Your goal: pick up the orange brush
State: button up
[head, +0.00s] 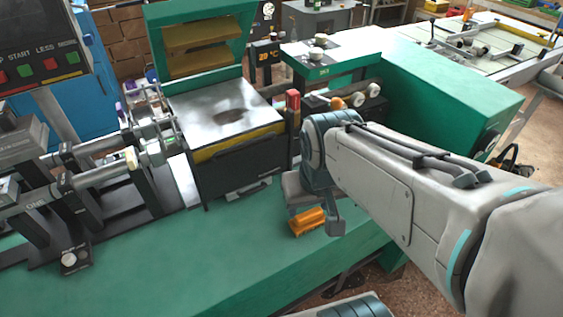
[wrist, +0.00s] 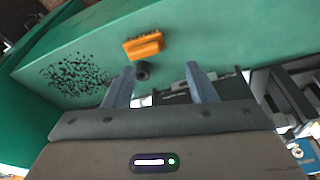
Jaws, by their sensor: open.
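The orange brush (head: 308,222) lies on the green machine ledge in the head view, just beside and partly behind the end of my arm. In the wrist view the orange brush (wrist: 144,46) lies ahead of the fingertips, a little left of the middle, with its dark bristle edge showing. My gripper (wrist: 156,72) is open and empty, its two fingers apart and pointing toward the ledge. The brush is not between the fingers. In the head view my gripper (head: 318,228) is close to the brush, and its fingers are mostly hidden.
A small dark round knob (wrist: 143,70) stands close to the brush. Dark specks (wrist: 75,76) cover a patch of the green surface to the left. A black box with a metal top (head: 225,115) stands behind the ledge. The green ledge (head: 200,265) is clear at the front.

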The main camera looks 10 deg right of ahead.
aim_at(308, 220)
jog(key=u, duration=2.75)
jog(key=k, duration=1.1)
jog(key=z, duration=1.65)
jog(key=i, duration=0.5)
